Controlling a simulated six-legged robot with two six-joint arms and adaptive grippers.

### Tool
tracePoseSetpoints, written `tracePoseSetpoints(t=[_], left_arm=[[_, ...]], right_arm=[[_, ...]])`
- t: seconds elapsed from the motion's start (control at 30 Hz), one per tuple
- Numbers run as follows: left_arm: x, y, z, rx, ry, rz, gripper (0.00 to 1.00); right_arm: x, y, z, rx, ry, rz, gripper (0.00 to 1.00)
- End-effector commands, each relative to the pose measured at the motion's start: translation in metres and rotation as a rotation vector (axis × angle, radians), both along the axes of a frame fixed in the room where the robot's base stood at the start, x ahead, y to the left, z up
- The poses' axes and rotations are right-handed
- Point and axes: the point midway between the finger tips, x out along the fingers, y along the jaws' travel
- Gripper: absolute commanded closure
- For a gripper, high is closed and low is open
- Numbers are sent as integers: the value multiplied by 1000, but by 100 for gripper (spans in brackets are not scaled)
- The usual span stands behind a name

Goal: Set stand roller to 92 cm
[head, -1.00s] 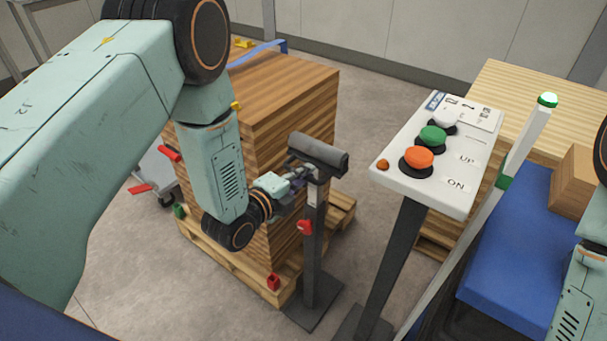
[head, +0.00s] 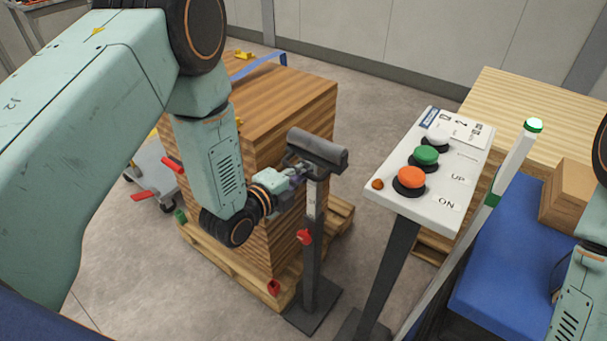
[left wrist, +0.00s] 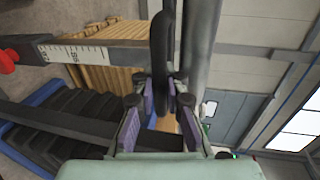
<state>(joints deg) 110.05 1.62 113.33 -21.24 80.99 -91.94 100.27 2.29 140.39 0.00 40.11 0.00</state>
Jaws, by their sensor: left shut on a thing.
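The stand roller (head: 317,150) is a dark grey cylinder on top of a thin upright post. The post's pale inner part carries a scale (left wrist: 75,52), with marks only partly legible in the left wrist view. A red knob (head: 304,237) sits on the lower, darker post, above a flat base plate (head: 313,312). My left gripper (head: 300,172) is shut on the dark bracket just under the roller. In the left wrist view, its purple-padded fingers (left wrist: 160,105) grip this dark bar (left wrist: 160,50), with the grey roller (left wrist: 203,45) beside it. My right gripper is out of view.
A stack of wooden boards (head: 275,110) on a pallet (head: 235,268) stands close behind the stand. A white control box (head: 400,200) with green, orange and white buttons is to the right. Blue machine parts (head: 515,250) and a cardboard box (head: 572,195) are at the far right.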

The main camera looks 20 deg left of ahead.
Motion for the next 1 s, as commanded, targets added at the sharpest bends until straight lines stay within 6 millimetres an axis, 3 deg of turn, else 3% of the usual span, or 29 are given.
tracePoseSetpoints(t=[0.03,0.37,0.4,0.67,1.0], left_arm=[[0,1,7,-2,-5,4,100],[-1,2,5,-1,-1,5,100],[-1,2,5,-1,-1,5,88],[-1,1,4,0,2,3,66],[-3,2,4,1,3,2,66]], right_arm=[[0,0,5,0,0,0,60],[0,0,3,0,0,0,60],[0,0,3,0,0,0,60],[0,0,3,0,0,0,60],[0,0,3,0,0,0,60]])
